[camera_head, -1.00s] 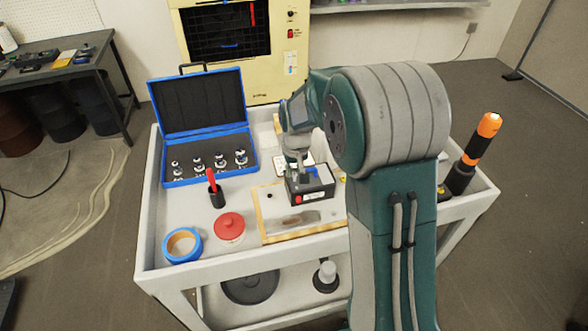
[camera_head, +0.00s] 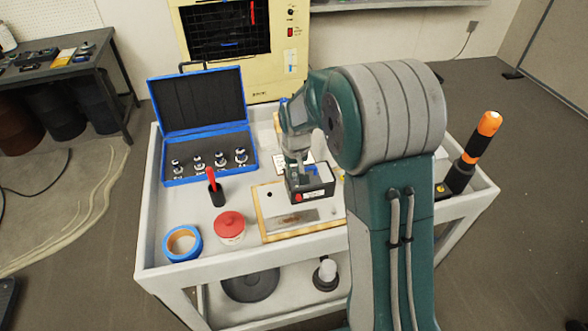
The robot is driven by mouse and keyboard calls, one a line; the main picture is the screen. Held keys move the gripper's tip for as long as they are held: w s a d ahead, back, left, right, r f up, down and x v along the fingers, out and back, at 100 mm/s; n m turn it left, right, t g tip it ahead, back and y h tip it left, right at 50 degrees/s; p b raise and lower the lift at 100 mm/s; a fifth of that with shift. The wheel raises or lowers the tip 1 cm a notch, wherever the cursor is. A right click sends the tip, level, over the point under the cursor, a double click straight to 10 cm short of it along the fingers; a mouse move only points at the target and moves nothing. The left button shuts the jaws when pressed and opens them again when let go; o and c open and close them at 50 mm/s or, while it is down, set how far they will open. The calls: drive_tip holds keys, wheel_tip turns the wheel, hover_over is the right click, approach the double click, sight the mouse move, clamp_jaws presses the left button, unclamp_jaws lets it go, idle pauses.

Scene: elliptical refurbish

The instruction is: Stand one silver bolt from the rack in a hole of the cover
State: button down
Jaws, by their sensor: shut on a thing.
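My gripper (camera_head: 299,180) points down at the black box (camera_head: 316,182), which has a white label and a red spot, above or at the back of the pale cover. Its fingertips and what it is shut on are hard to make out. I cannot tell whether the box is held or stands behind the fingers. The wood-edged cover plate (camera_head: 262,222) lies on the cart with a dark round hole near its back left corner and a grey rectangular patch in front. Several silver bolt-like pieces (camera_head: 220,161) stand in the open blue case (camera_head: 196,180). I cannot make out another rack.
On the grey cart (camera_head: 150,242) are a black cup (camera_head: 217,198) with a red-handled tool, a red-lidded jar (camera_head: 229,226), a blue tape roll (camera_head: 182,243) and an orange-black upright tool (camera_head: 477,152). A cream machine (camera_head: 292,85) stands behind. My arm hides the cart's right middle.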

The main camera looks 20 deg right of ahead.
drive_tip(key=shift+f, duration=0.1)
idle(0.3)
drive_tip(key=c, duration=0.5)
unclamp_jaws()
drive_tip(key=shift+c, duration=0.2)
wheel_tip(320, 180, up, 12)
drive_tip(key=s, duration=0.1)
drive_tip(key=shift+s, duration=0.15)
drive_tip(key=shift+a, duration=0.1)
